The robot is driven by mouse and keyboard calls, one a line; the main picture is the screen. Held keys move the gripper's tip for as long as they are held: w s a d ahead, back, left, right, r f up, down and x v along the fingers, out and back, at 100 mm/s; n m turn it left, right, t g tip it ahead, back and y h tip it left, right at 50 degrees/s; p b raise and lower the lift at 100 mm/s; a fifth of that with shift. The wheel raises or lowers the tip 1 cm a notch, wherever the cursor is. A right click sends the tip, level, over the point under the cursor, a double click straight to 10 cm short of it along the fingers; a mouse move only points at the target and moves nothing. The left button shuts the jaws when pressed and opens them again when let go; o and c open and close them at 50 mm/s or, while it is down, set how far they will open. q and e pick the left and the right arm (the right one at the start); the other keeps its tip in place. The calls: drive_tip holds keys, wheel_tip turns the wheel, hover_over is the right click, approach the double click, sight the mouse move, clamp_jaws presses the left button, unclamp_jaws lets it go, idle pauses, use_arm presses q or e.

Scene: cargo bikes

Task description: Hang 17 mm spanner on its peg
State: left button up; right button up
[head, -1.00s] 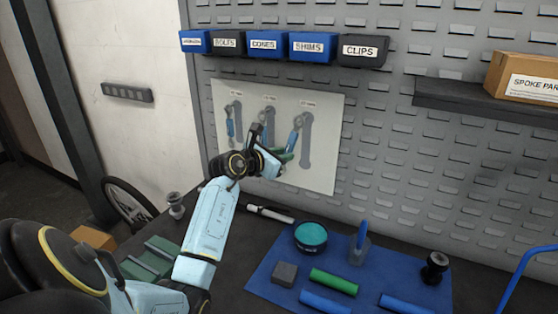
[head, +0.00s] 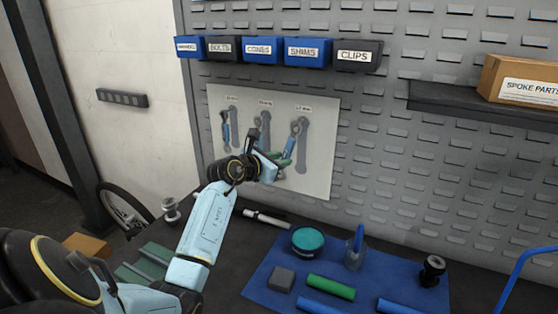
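A blue-handled spanner (head: 290,146) is at the right-hand outline of the pale tool board (head: 322,170), under a label that looks like 17 mm. Its head is up by the top of the grey outline, and its handle tilts down to the left, off the outline. My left gripper (head: 279,160) is at the handle's lower end, with greenish fingertips around it; it looks shut on the spanner, though the grip is small and partly hidden. Whether the head is on the peg I cannot tell. My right gripper is not in view.
Another blue-handled spanner (head: 226,133) hangs at the left outline; a middle one (head: 257,130) is partly behind my gripper. Labelled bins (head: 303,50) line the wall above. A blue mat (head: 262,278) on the bench holds a teal-topped tin (head: 310,241) and rolls.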

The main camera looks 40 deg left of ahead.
use_arm(q)
drive_tip(key=o, duration=0.4)
drive_tip(key=v, duration=1.3)
drive_tip(key=shift+s+b, duration=0.25)
drive_tip(key=shift+b, duration=0.1)
